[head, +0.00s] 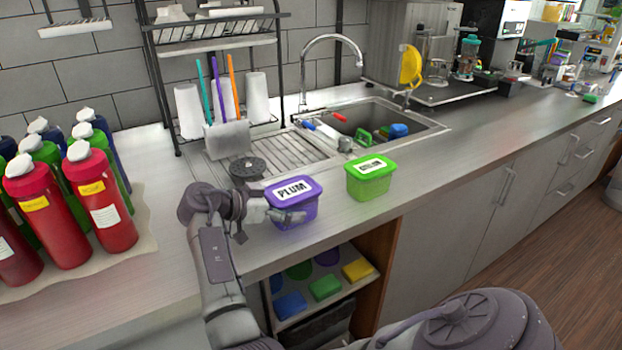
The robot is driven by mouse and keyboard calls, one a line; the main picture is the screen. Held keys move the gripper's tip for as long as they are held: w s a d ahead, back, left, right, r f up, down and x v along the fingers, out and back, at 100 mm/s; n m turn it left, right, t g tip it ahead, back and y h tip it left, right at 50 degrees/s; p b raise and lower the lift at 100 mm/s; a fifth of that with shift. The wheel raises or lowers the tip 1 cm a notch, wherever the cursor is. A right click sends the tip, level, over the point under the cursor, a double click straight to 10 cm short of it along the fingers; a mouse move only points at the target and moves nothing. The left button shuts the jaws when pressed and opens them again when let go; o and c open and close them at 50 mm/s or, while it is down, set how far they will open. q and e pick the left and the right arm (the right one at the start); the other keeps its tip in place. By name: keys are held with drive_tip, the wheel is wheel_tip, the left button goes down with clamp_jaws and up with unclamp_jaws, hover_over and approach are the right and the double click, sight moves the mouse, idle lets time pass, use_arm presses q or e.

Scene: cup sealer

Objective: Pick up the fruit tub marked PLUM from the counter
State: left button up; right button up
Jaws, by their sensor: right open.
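The purple tub marked PLUM (302,200) stands upright on the counter (345,225), its white label on the lid. My right gripper (275,212) is open at the tub's left front side, with a finger in front of the tub's lower wall. I cannot tell whether the finger touches it. Part of the tub's left side is hidden by the gripper. My left gripper is not in view.
A green labelled tub (371,182) stands close to the right of the purple one. The sink (425,128) and dish rack (215,45) are behind. Several red bottles (98,200) stand at left. An open shelf (330,300) lies below the counter edge.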

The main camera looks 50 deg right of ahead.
drive_tip(key=shift+w+a, duration=0.1)
drive_tip(key=shift+a, duration=0.25)
drive_tip(key=shift+c, duration=1.2)
drive_tip(key=c, duration=1.1)
drive_tip(key=shift+d+r, duration=0.1)
drive_tip(key=shift+c, duration=0.3)
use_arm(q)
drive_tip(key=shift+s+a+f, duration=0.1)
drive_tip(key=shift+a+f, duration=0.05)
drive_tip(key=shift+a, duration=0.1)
use_arm(e)
drive_tip(key=shift+r, duration=0.1)
